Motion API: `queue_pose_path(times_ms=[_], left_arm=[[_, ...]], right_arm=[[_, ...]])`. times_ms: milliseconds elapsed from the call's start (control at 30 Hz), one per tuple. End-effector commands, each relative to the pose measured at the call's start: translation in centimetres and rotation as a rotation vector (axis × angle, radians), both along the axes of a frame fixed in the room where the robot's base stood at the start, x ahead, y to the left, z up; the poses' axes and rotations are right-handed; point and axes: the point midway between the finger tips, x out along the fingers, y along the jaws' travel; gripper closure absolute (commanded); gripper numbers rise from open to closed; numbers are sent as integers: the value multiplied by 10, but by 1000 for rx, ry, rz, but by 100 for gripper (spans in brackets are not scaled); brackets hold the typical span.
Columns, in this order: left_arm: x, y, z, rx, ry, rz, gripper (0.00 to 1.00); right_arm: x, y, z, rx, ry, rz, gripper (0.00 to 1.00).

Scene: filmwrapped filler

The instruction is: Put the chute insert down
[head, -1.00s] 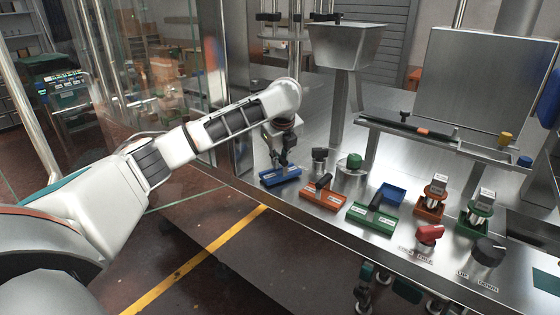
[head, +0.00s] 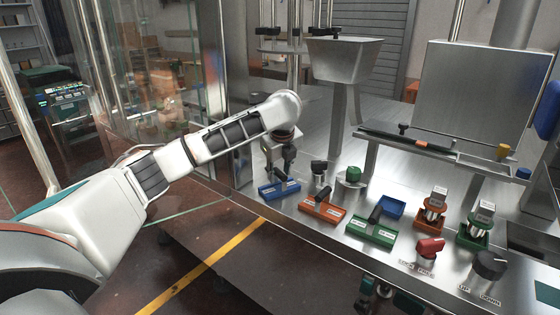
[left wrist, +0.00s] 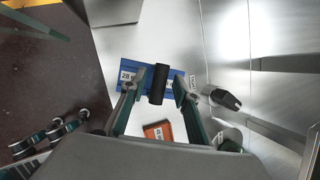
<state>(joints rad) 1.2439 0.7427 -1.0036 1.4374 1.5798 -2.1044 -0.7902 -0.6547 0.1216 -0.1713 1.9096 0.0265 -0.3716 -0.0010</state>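The blue insert (head: 279,189), a flat plate with white labels and an upright black handle, rests on the metal worktop at the left of the row. It also shows in the left wrist view (left wrist: 136,72). My left gripper (head: 287,158) is above it. In the left wrist view, my left gripper (left wrist: 160,88) is open, with a finger on each side of the black handle (left wrist: 158,84) and gaps between. My right gripper (head: 372,290) is low in front of the worktop edge, partly hidden; its opening is unclear.
An orange insert (head: 322,208) and a green insert (head: 371,232) lie to the right. A black knob (head: 319,168) and a green knob (head: 353,174) stand behind them. A metal hopper (head: 344,60) on a post rises behind. The worktop's front edge is close.

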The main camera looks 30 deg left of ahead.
Motion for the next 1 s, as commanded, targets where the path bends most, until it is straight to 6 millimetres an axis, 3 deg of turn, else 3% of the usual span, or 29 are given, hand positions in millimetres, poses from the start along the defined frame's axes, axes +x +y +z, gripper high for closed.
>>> queue_pose_path(times_ms=[300, 500, 700, 1000], left_arm=[[-21, -16, 60, 4, -5, -2, 69], [-31, -24, 88, 2, -3, -1, 69], [-36, -27, 98, 2, -1, 0, 69], [-37, -28, 99, 1, 0, 0, 69]], right_arm=[[0, 5, 0, 8, 0, -2, 60], [0, 4, 0, 8, 0, -2, 60], [0, 3, 0, 5, 0, -1, 60], [0, -2, 0, -5, -1, 3, 60]])
